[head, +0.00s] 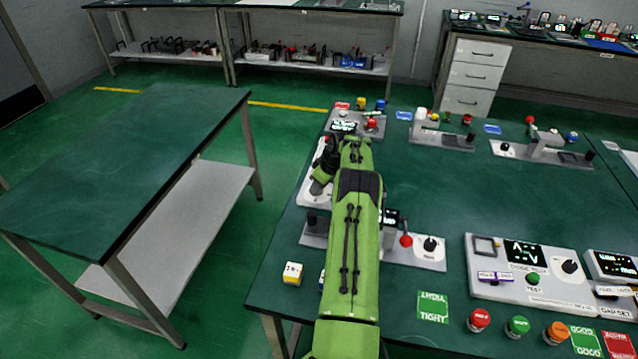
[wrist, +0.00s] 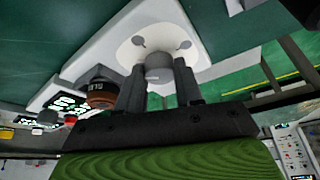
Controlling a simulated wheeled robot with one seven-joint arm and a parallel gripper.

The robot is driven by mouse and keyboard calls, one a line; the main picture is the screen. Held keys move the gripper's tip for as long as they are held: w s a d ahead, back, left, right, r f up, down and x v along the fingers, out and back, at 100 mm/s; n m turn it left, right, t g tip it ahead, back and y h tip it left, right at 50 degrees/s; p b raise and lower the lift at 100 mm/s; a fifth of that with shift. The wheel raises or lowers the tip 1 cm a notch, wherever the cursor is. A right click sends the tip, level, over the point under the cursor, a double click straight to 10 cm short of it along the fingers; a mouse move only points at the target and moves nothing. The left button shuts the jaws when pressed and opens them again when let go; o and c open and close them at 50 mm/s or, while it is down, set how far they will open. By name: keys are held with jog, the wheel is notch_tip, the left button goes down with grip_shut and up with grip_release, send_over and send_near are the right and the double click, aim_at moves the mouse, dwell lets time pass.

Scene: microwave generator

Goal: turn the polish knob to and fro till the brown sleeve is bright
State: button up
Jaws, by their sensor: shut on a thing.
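My gripper (wrist: 160,85) is shut on a small grey knob, which I take as the polish knob (wrist: 158,70), with one dark finger on each side. The knob stands on a round pale plate with two grey screw heads. A brown round part with a dark top and small lettering, which looks like the brown sleeve (wrist: 102,93), sits just left of the fingers in the wrist view. It looks dull, though it is partly in shadow. In the head view my gripper (head: 324,170) is at the pale panel (head: 312,192) by the table's left edge. My green arm hides much of that panel.
Other devices surround my arm: one with a red-tipped lever (head: 406,240) on the right and one with a red button (head: 371,124) behind. A yellow-and-white cube (head: 292,273) lies near the left edge. An empty side table (head: 130,170) stands left across a gap.

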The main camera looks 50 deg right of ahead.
jog(key=shift+n+y, duration=0.4)
jog(key=shift+n, duration=0.6)
jog(key=o, duration=1)
jog(key=shift+o, duration=0.2)
jog(key=p+v, duration=0.3)
jog(key=v, duration=1.2)
jog(key=shift+d+r, duration=0.15)
jog(key=shift+r, duration=0.2)
jog(key=shift+s, duration=0.15)
